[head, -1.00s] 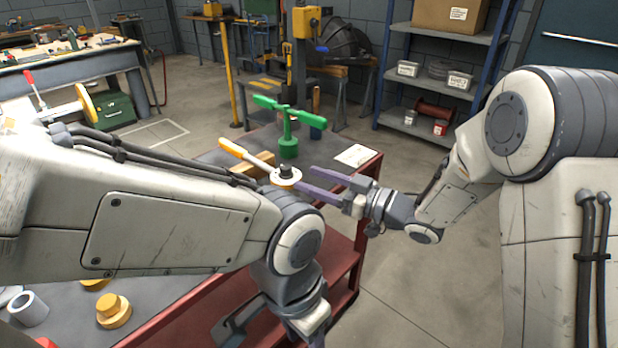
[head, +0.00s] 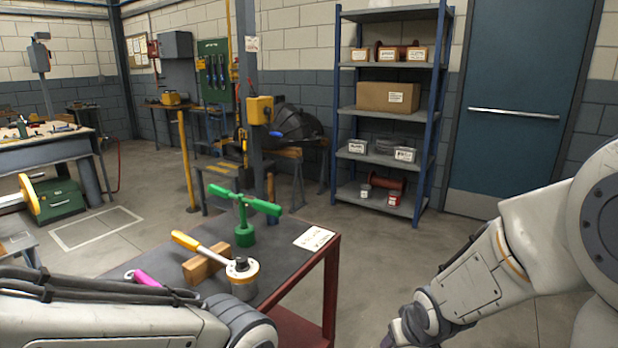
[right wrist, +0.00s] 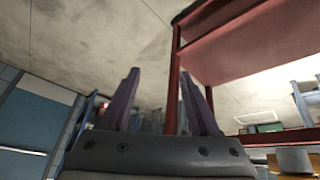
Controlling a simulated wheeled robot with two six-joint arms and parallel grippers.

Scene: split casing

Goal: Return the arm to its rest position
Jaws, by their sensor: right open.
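A red cart leg shows behind the fingers. My left arm (head: 110,320) crosses the lower left of the head view, and its gripper is out of view.
A red-framed cart (head: 329,300) carries a green T-handled tool (head: 245,215), a yellow-handled tool (head: 205,247) on a wooden block (head: 203,266), and a white card (head: 314,238). Shelves (head: 395,115) and a blue door (head: 520,100) stand behind. Floor right of the cart is clear.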

